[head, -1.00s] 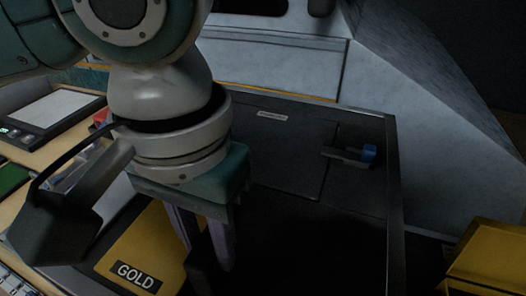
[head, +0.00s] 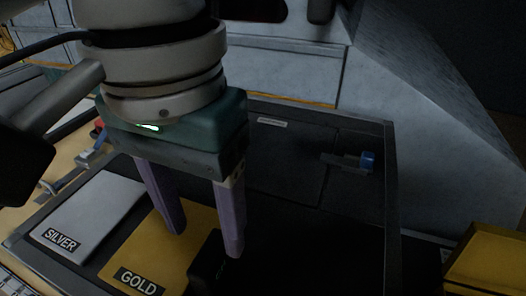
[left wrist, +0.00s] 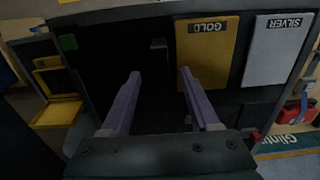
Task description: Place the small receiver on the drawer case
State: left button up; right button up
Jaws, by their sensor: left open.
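A small black box (head: 207,262), which looks like the receiver, stands at the right edge of the gold pad (head: 128,277). In the left wrist view, a small dark shape (left wrist: 158,44) beside the gold pad (left wrist: 207,60) seems to be the same box. My left gripper (head: 205,245) is open and empty, its purple fingers pointing down. The box shows just in front of the right finger; I cannot tell whether they touch. In the left wrist view the box lies ahead, between the open fingertips (left wrist: 160,72). A yellow case (head: 490,262) at the lower right may be the drawer case.
A silver pad (head: 88,215) lies left of the gold one on the dark, rimmed work surface (head: 290,250). A dark bracket with a blue end (head: 368,160) is at the back right. A pale wall (head: 285,60) stands behind. The dark surface's middle looks clear.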

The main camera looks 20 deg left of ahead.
aim_at(211, 253)
pick_arm(q)
notch_tip(211, 253, up, 7)
jog(key=p, duration=0.1)
jog(key=shift+f, duration=0.15)
dwell(0.5)
